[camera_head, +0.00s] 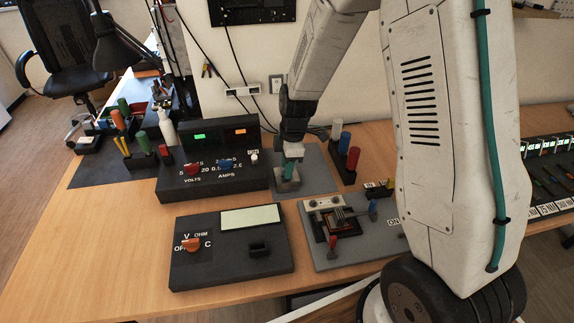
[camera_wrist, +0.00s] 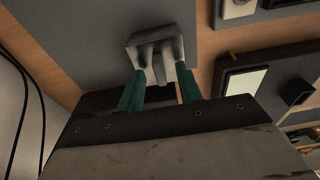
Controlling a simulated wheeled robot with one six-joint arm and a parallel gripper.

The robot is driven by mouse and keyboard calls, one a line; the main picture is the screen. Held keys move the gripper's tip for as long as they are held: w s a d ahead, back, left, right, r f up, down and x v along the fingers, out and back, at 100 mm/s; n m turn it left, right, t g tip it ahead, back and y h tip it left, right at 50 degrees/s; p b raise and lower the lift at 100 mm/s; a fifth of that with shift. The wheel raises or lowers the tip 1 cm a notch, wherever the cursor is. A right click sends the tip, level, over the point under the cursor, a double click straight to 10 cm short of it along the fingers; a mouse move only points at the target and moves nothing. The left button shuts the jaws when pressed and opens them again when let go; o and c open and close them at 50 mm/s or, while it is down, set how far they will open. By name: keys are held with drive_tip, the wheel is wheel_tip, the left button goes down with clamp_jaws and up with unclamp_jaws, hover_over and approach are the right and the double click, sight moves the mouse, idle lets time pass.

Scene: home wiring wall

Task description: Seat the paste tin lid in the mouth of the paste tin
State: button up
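My gripper (camera_head: 289,174) points down over the grey mat (camera_head: 312,172) behind the meters, with its teal fingers low near the mat. In the wrist view its two fingers (camera_wrist: 160,78) stand apart. A light grey piece (camera_wrist: 154,42) lies at the fingertips, with a narrow upright tab (camera_wrist: 158,70) between them; gaps show on both sides of the tab. I cannot tell whether this piece is the paste tin lid, the tin, or both together. In the head view it is small and mostly hidden by the fingers.
A black supply with volts and amps knobs (camera_head: 212,182) stands just left of my gripper. A rack with red, blue and white cylinders (camera_head: 345,160) is close on the right. A meter (camera_head: 200,270) and a grey switch board (camera_head: 365,250) lie in front.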

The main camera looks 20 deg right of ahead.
sight(294, 180)
drive_tip(key=r, duration=0.5)
drive_tip(key=d+r, duration=0.1)
drive_tip(key=r, duration=0.1)
drive_tip(key=shift+r, duration=0.2)
drive_tip(key=shift+s+m, duration=0.15)
drive_tip(key=shift+m, duration=0.25)
drive_tip(key=s+r+m, duration=0.5)
drive_tip(key=s+r, duration=0.1)
drive_tip(key=s, duration=0.3)
drive_tip(key=s+d+r+m+h, duration=0.1)
drive_tip(key=s+r+m, duration=0.4)
drive_tip(key=s, duration=0.5)
drive_tip(key=s+d+r+m+t, duration=0.1)
drive_tip(key=s+r+m, duration=0.4)
drive_tip(key=s+r, duration=0.3)
drive_tip(key=shift+s, duration=0.8)
